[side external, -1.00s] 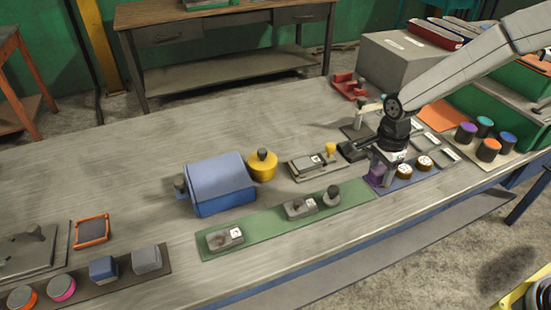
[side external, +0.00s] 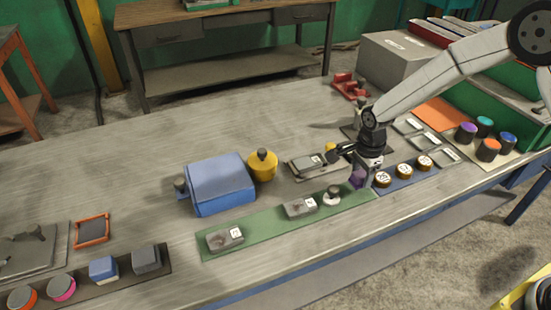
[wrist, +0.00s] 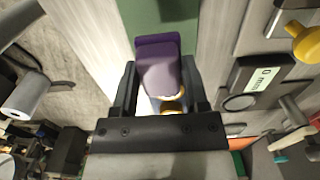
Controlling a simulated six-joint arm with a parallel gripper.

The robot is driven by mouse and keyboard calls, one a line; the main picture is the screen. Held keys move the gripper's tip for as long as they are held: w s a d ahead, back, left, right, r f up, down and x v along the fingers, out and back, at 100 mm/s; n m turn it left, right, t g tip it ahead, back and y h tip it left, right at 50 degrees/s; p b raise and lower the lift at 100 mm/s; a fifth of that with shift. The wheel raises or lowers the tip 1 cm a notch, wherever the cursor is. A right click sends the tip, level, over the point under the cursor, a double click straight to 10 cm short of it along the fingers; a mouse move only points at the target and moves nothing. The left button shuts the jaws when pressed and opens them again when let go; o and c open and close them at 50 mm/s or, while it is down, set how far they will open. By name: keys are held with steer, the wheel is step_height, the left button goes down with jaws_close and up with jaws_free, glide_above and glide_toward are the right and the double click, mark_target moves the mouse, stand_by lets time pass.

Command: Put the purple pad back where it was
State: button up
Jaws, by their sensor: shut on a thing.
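My gripper (side external: 361,183) is shut on the purple pad (side external: 357,177) and holds it near the right end of the green strip (side external: 268,223). Part of the pad is hidden by the fingers in the side view. In the wrist view the purple pad (wrist: 158,58) sits between the two fingers (wrist: 160,85), its long face toward the camera. Whether the pad touches anything below is not clear. Just right of the gripper is a blue strip (side external: 395,184) with numbered brass-rimmed discs (side external: 404,170).
On the green strip stand grey labelled blocks (side external: 300,207) and a dark-knobbed round piece (side external: 332,196), close left of my gripper. A blue box-like body (side external: 221,184) and yellow pot (side external: 262,164) stand farther left. A dark strip (side external: 127,277) at lower left carries colored pieces.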

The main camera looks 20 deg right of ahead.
mark_target(359, 182)
steer(key=shift+w+f, duration=0.1)
steer(key=shift+f, duration=1.55)
steer(key=shift+f, duration=0.2)
steer(key=o, duration=1.2)
steer(key=shift+o, duration=0.2)
steer(key=shift+r, duration=0.25)
steer(key=shift+r, duration=5.95)
